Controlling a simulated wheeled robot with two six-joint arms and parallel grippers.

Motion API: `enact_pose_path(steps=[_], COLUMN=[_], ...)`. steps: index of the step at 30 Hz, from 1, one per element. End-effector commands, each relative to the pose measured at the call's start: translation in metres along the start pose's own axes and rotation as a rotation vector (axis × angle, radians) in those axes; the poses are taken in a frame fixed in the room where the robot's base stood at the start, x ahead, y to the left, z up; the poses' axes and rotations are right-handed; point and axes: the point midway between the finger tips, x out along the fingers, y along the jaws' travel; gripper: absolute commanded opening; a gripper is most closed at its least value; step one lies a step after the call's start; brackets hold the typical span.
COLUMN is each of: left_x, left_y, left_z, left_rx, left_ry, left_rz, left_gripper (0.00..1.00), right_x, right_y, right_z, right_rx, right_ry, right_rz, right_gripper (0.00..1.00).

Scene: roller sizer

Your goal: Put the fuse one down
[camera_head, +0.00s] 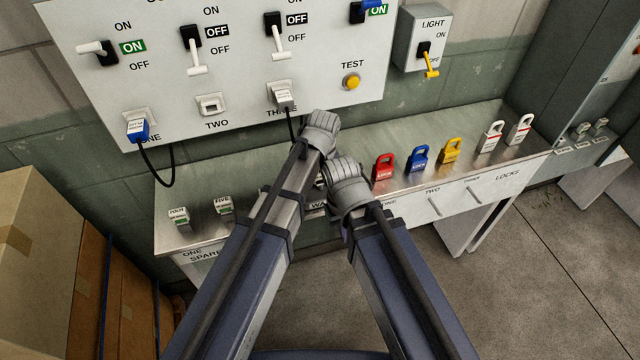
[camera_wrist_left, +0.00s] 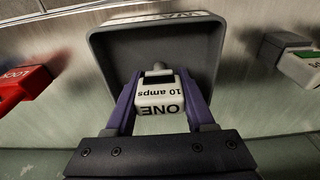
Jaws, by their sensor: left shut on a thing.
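Fuse one (camera_wrist_left: 160,95), a small white block marked "ONE 10 amps", is between the fingers of my left gripper (camera_wrist_left: 160,88) in the left wrist view. The gripper is shut on it, over or within the mouth of a dark grey open bin (camera_wrist_left: 108,62); I cannot tell whether the fuse touches the bin. In the head view my left gripper (camera_head: 322,130) hides the fuse and most of the bin, whose label partly shows "WA". My right gripper (camera_head: 347,182) is low beside the left one, its fingers hidden.
A steel bench (camera_head: 240,165) carries a red padlock (camera_head: 384,168), a blue padlock (camera_head: 417,158), a yellow padlock (camera_head: 450,150) and two white ones. Fuses four (camera_head: 179,218) and five (camera_head: 223,205) stand at left. The switch panel (camera_head: 180,85) is behind; its socket two (camera_head: 211,104) looks empty.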

Motion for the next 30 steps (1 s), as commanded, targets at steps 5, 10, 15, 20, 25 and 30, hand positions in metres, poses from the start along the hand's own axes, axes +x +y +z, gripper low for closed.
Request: enact_pose_path(steps=[5,10,15,20,25,30], left_x=[-0.0015,0.0021,0.0015,0.0015,0.0012,-0.0042], left_y=[0.0,0.0,0.0,0.0,0.0,0.0], left_z=[-0.0001,0.0003,0.0002,0.0002,0.0002,-0.0005], left_rx=[0.0,0.0,0.0,0.0,0.0,0.0], left_ry=[0.0,0.0,0.0,0.0,0.0,0.0], left_rz=[0.0,0.0,0.0,0.0,0.0,0.0], left_gripper=[0.01,0.57,0.76,0.84,0.84,0.84], right_x=[-0.0015,0.0021,0.0015,0.0015,0.0012,-0.0042], right_y=[0.0001,-0.0002,-0.0002,-0.0001,-0.0001,0.0004], right_z=[0.0001,-0.0001,-0.0001,-0.0001,-0.0001,0.0003], right_rx=[0.0,0.0,0.0,0.0,0.0,0.0], right_ry=[0.0,0.0,0.0,0.0,0.0,0.0], right_rz=[0.0,0.0,0.0,0.0,0.0,0.0], right_gripper=[0.0,0.0,0.0,0.0,0.0,0.0])
